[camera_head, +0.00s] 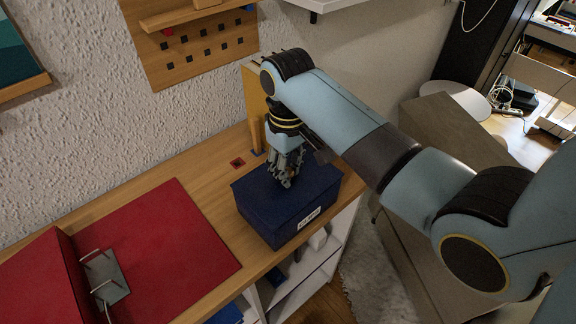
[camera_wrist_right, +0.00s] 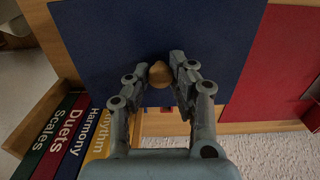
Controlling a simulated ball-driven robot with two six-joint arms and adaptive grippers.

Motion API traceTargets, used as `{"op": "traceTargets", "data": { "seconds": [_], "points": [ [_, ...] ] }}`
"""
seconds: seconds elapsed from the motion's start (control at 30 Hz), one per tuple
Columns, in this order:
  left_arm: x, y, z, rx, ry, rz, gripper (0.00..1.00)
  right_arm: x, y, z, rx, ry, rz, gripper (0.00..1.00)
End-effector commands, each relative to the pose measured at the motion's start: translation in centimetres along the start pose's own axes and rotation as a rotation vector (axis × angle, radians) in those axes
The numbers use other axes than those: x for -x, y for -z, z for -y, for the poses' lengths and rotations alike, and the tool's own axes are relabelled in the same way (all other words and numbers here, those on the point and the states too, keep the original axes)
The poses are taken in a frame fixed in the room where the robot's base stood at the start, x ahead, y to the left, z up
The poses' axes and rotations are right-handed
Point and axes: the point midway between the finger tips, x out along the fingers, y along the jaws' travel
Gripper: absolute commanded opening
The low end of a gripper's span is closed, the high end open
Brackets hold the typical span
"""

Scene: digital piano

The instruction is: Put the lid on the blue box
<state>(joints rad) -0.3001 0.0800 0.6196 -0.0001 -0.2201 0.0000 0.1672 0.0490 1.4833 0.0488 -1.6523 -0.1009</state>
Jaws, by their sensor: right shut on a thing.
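The blue box (camera_head: 275,232) stands on the wooden shelf top, with a white label on its front. Its flat blue lid (camera_head: 318,180) covers the top, and I see no clear gap between them in the head view. In the right wrist view the lid (camera_wrist_right: 100,40) is a plain blue surface with a round tan knob (camera_wrist_right: 160,73). My right gripper (camera_head: 286,182) points down over the lid and is shut on the knob, its fingertips (camera_wrist_right: 162,78) on either side. In the head view the fingers hide the knob. My left gripper is not in view.
An open red binder (camera_head: 160,240) lies to the left on the wooden top (camera_head: 215,205). Upright books (camera_wrist_right: 75,135) stand close behind the box. A pegboard (camera_head: 200,50) hangs on the wall. The front shelf edge is close to the box.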

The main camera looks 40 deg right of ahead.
Motion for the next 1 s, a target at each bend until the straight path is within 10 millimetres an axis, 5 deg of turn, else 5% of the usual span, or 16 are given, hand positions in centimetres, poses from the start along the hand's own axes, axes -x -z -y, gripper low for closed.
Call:
{"op": "traceTargets", "data": {
  "seconds": [0.4,0.43,0.6,0.8,1.0],
  "points": [
    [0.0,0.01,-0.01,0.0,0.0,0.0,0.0,-0.04,0.01,0.02,0.0,0.0,0.0,0.0],
    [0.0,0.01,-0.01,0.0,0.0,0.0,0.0,-0.04,0.01,0.02,0.0,0.0,0.0,0.25],
    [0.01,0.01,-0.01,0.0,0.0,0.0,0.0,-0.04,0.01,0.02,0.0,0.0,0.0,0.47],
    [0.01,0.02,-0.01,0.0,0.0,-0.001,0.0,-0.04,0.0,0.02,0.0,0.0,0.0,0.48],
    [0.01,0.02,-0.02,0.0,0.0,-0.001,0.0,-0.05,0.0,0.01,0.0,0.0,0.0,0.71]
  ]
}}
